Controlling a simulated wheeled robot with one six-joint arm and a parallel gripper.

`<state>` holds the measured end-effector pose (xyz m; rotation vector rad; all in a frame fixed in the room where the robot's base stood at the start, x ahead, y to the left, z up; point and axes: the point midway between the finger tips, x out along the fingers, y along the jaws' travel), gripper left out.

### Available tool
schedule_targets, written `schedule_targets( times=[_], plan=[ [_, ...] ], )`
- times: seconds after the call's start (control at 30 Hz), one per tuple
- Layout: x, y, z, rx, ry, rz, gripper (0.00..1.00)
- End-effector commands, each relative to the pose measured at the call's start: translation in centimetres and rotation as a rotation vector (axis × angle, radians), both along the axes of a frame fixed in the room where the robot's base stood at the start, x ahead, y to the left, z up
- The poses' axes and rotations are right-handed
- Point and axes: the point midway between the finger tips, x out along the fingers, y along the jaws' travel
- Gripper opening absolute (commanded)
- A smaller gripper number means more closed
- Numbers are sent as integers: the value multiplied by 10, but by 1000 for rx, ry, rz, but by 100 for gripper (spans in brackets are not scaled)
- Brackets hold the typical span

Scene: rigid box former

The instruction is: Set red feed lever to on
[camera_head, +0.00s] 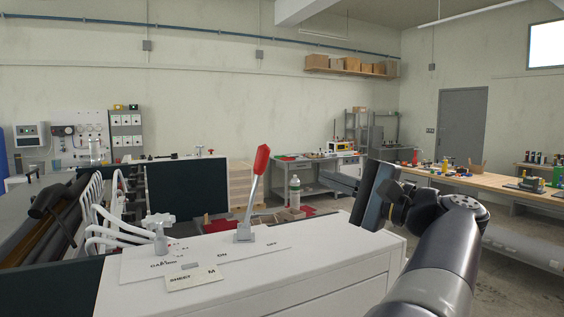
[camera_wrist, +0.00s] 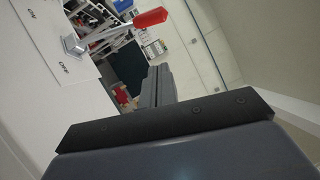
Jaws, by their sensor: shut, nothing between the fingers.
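The red feed lever (camera_head: 261,160) stands on top of a white machine cabinet (camera_head: 330,250). Its grey shaft rises from a small metal base and leans slightly right, to the side of the OFF label. The ON label is printed to the left of the OFF label on the plate at the base. The lever's red handle (camera_wrist: 150,18) also shows at the top of the wrist view, apart from my fingers. My gripper (camera_head: 372,195) is to the right of the lever, above the cabinet's right end, not touching the lever. Its fingers (camera_wrist: 158,86) are shut and empty.
A metal knob (camera_head: 159,232) stands left of the lever, near a SHEET M card (camera_head: 194,279). White curved pipes (camera_head: 110,215) and a dark panel (camera_head: 172,187) are behind and left. A wooden workbench (camera_head: 505,187) is at the right. The space between my gripper and the lever looks clear.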

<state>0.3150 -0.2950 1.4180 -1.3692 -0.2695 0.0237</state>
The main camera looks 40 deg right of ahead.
Motion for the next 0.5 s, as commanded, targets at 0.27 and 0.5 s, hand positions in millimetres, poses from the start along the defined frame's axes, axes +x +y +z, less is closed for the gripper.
schedule_targets(
  times=[0.27, 0.5],
  plan=[
    [49, 10, 11, 0, 2, 7, 0],
    [77, 30, 19, -1, 1, 4, 0]
  ],
)
